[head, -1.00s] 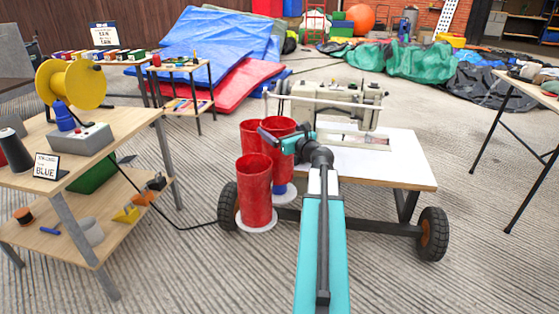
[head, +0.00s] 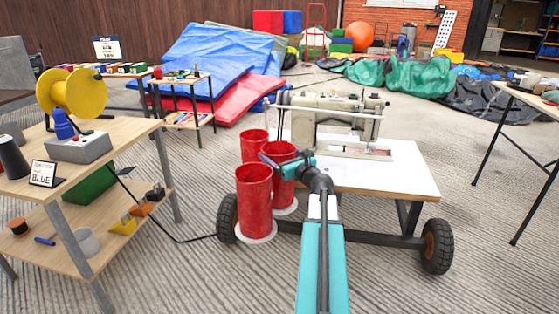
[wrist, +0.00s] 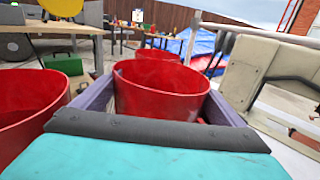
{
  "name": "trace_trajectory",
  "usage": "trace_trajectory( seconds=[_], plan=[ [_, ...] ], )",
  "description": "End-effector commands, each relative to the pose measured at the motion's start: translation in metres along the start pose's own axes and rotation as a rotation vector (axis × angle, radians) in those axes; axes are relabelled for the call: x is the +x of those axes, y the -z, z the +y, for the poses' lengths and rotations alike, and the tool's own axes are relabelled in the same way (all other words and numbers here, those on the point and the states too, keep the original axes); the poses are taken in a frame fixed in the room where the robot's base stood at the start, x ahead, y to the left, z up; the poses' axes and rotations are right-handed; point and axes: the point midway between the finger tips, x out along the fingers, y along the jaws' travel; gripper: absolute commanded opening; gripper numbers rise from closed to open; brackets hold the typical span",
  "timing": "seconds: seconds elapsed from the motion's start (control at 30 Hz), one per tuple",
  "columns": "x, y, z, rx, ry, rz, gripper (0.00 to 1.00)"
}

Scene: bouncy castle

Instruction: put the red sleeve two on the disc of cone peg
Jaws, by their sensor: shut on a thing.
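My gripper (head: 286,161) is shut on a red sleeve (head: 282,178), the right one of three upright red sleeves beside the sewing machine trolley. In the wrist view the held sleeve (wrist: 160,98) stands between the two jaws, its open rim upward. A white disc (head: 287,209) shows at the foot of the held sleeve; whether they touch is hard to tell. No peg shows under or above this sleeve. A front sleeve (head: 254,203) stands on its own white disc (head: 258,238). A back sleeve (head: 253,146) stands behind, its foot hidden.
The sewing machine (head: 330,125) sits on a white-topped wheeled trolley (head: 400,178) close right of the sleeves. A wooden bench (head: 120,150) at left holds a yellow reel (head: 72,92) and a grey box (head: 78,148). A black cable crosses the floor towards the trolley wheel.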

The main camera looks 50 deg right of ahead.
Motion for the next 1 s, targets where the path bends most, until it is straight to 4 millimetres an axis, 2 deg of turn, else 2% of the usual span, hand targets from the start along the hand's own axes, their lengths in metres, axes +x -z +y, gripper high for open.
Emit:
trace_trajectory(
  seconds=[0.1,0.57,0.6,0.63,1.0],
  plan=[
    [-0.0002,0.0094,-0.0003,0.002,0.0,0.0,0.57],
    [-0.0004,0.0124,-0.0009,0.001,0.001,0.0,0.57],
    [-0.0005,0.0122,-0.0009,0.001,0.001,0.0,0.96],
    [-0.0005,0.0119,-0.001,0.001,0.001,0.0,1.0],
    [-0.0007,0.0085,-0.0014,0.001,0.002,0.0,1.0]
  ],
)
